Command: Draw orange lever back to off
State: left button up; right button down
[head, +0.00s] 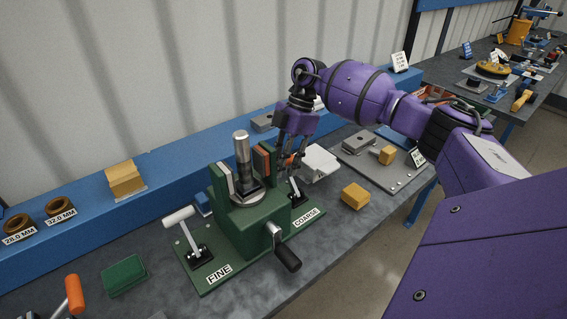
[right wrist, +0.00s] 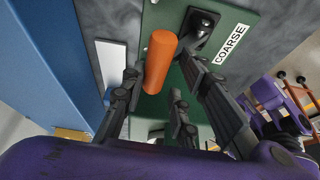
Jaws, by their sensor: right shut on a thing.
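The green fixture (head: 243,232) stands on the bench, with a FINE label at its left and a COARSE label at its right. The orange lever's handle (right wrist: 160,62) shows in the right wrist view between the fingers of my right gripper (right wrist: 161,72), beside the COARSE label. In the head view my right gripper (head: 291,158) is shut on this lever, behind the fixture's right side. The fingers hide most of the handle there; the dark lever base (head: 297,194) shows below. A white-handled lever (head: 178,216) stands on the FINE side. My left gripper is not in view.
A black-handled crank (head: 286,255) juts from the fixture's front. A yellow block (head: 355,196) lies to the right, near a grey plate (head: 365,170). A green pad (head: 124,275) and another orange handle (head: 75,294) are at the lower left. A blue ledge (head: 180,163) runs behind.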

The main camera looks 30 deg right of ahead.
jog(key=shift+x, duration=0.8)
jog(key=c, duration=1.8)
grip_release()
jog(key=shift+d+f, duration=0.1)
jog(key=shift+d, duration=0.05)
jog(key=shift+o, duration=0.8)
jog(key=shift+w+f, duration=0.15)
jog(key=shift+w, duration=0.2)
jog(key=shift+r, duration=0.3)
jog(key=v, duration=1.2)
jog(key=shift+r, duration=0.2)
jog(key=shift+d+f, duration=0.1)
